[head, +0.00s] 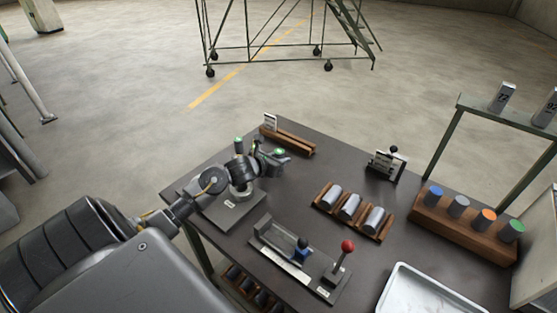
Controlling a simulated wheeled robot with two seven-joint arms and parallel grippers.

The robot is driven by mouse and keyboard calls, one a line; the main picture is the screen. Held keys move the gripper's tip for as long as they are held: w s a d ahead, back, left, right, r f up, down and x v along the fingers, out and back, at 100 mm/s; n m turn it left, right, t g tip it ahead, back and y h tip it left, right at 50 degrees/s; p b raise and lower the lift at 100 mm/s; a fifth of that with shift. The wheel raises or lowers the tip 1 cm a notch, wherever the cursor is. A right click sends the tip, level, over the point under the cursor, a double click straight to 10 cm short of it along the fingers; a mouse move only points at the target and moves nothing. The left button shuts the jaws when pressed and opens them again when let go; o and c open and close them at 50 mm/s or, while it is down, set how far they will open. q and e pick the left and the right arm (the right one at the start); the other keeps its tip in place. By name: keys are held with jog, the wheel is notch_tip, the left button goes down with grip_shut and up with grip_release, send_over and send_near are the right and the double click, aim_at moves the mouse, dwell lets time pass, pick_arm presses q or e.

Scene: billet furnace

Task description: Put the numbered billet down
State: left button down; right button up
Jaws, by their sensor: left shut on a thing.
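A wooden cradle (290,139) with a small white sign lies just beyond the gripper at the table's far edge. Three grey billets lie in a wooden rack (352,211) to the right of the gripper. My right gripper is not in view.
A fixture with a red-knobbed lever (347,246) stands at the front. A wooden block (465,228) holds several colour-topped cylinders at right, near a white tray (425,292). A small black-knobbed device (388,163) stands at the back. The table between cradle and rack is clear.

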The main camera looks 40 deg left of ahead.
pick_arm(q)
jog(key=shift+w+f, duration=0.1)
jog(key=shift+f, duration=0.35)
jog(key=shift+f, duration=0.15)
jog(key=c, duration=1)
grip_release()
jog(key=shift+c, duration=0.2)
